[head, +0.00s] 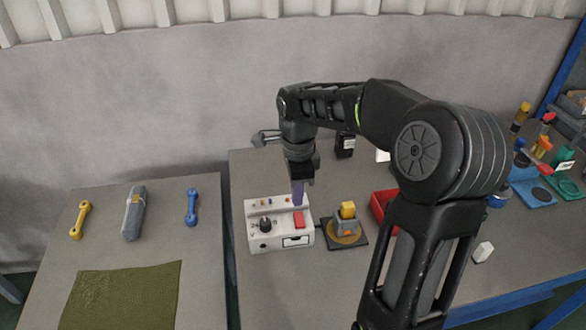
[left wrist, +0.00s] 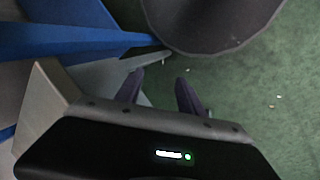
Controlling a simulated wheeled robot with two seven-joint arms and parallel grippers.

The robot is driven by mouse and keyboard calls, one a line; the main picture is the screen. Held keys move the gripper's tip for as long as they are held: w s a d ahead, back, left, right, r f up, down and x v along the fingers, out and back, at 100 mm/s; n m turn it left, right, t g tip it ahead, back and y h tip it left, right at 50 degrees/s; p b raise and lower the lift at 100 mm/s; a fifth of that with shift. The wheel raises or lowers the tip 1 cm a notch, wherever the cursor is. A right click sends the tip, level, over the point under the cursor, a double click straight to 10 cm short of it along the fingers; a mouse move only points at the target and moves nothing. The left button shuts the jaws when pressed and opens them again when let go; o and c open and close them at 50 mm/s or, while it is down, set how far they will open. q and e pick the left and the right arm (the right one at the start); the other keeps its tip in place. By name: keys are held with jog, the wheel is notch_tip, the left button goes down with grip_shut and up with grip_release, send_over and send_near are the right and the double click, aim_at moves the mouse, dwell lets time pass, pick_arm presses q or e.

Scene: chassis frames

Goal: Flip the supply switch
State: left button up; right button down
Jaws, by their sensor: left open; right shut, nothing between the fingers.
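A white supply box (head: 281,240) stands on the right-hand table in the head view. Which way the switch is set is too small to tell. My left gripper (left wrist: 160,92) shows only in the left wrist view, open and empty above the green floor.
Right of the box are a dark stand (head: 345,238) with a yellow block and a red bin (head: 382,208), partly behind my right arm. A gap separates the tables.

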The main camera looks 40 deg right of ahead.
notch_tip(320, 180, up, 7)
jog(key=shift+d+r+b, duration=0.2)
jog(key=shift+d+b, duration=0.1)
jog(key=shift+b, duration=0.1)
jog(key=shift+s, duration=0.15)
